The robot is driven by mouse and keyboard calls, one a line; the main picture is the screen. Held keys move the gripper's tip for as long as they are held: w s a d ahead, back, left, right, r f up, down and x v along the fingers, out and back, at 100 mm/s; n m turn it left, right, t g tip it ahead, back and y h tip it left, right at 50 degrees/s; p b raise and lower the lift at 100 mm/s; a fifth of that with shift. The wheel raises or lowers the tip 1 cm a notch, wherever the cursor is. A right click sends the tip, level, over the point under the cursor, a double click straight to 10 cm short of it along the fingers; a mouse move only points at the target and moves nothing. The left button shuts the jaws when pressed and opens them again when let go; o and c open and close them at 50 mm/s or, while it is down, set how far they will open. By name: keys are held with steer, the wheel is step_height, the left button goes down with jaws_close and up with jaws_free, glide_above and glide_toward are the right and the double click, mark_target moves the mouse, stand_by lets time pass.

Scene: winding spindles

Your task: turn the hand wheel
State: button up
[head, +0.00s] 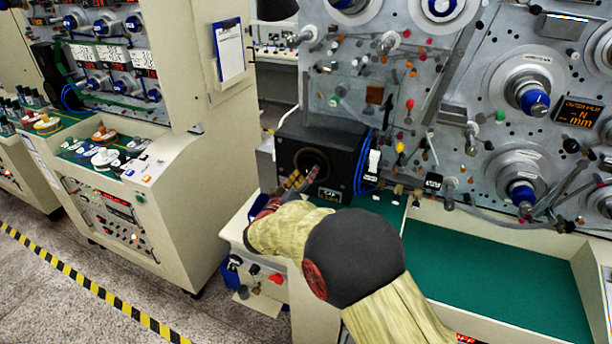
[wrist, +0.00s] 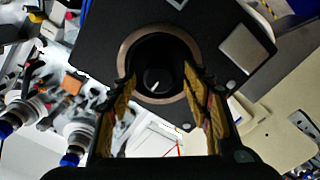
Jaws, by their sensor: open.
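A black box (head: 345,150) on the winding machine has a round opening with a brownish ring (wrist: 122,58) in its front face. Inside the ring, in the wrist view, is a dark round knob (wrist: 154,80) with a short white mark. This looks like the hand wheel, but I cannot be sure. My gripper (head: 303,180) is in front of this opening, with its two yellowish fingers pointing at it. In the wrist view my gripper (wrist: 160,88) is open, with one finger on each side of the knob. I cannot tell whether the fingertips touch anything. My arm partly hides the area below the box.
The grey panel (head: 460,75) with spindles and knobs rises above and to the right. A green work surface (head: 490,265) lies right of my arm. Red and black controls (head: 275,279) sit below the box. Another cream machine (head: 150,190) stands left, across a floor gap.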

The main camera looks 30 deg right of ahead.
steer(key=shift+w+d, duration=0.35)
steer(key=shift+d, duration=0.1)
steer(key=c, duration=1.1)
steer(key=shift+c, duration=0.3)
